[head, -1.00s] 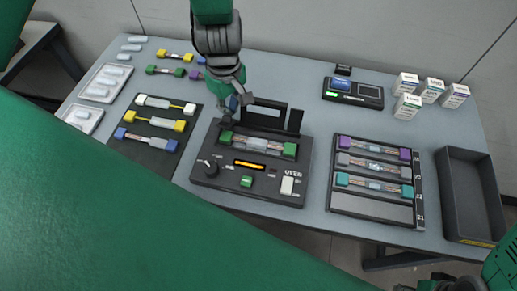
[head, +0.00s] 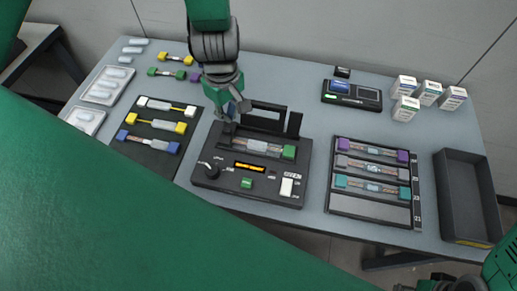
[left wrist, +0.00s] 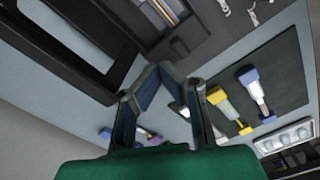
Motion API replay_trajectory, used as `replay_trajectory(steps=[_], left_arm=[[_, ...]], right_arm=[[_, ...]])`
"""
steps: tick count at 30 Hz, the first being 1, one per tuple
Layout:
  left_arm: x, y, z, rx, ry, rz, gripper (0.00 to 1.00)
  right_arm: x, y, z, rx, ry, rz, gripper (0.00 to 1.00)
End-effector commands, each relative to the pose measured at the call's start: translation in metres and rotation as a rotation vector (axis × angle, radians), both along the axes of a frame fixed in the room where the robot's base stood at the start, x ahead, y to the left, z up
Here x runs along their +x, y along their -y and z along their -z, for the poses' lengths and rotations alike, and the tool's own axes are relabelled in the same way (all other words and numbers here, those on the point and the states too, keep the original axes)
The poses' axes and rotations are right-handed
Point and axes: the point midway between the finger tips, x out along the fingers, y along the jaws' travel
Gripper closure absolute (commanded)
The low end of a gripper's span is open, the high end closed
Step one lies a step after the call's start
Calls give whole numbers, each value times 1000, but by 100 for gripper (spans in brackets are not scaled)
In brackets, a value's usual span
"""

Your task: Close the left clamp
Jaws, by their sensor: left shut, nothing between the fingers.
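The black splicer (head: 225,180) stands at the middle of the table, with a splice that has a green right end (head: 289,152) lying across it. The right clamp flap (head: 294,124) stands upright beside the raised lid (head: 268,118). My left gripper (head: 229,114) is shut and empty at the splicer's back left corner, over the left clamp area. The gripper and dark parts there hide the splice's left end, and I cannot tell the left clamp's angle. In the left wrist view the shut fingers (left wrist: 163,72) are beside the splicer's dark edge. My right gripper (head: 448,283) is barely visible at the bottom edge.
A dark mat (head: 148,159) with several splices lies left of the splicer. A rack (head: 372,213) with coloured splices and an empty grey bin (head: 468,218) are to the right. A small black device (head: 352,95) and white boxes (head: 406,108) stand behind.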

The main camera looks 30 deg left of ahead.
Motion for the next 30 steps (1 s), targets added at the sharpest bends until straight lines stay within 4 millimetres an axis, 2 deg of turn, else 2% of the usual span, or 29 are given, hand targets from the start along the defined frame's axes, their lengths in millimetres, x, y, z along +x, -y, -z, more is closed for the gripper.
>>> replay_trajectory(steps=[3, 20, 30], left_arm=[[2, 0, -15, 0, 0, 0, 100], [10, -2, -60, 1, 1, 1, 100], [11, -2, -62, 0, 0, 0, 100]], right_arm=[[0, 0, -16, 0, 0, 0, 60], [0, 0, -66, 0, 0, 0, 60], [0, 0, -68, 0, 0, 0, 60]])
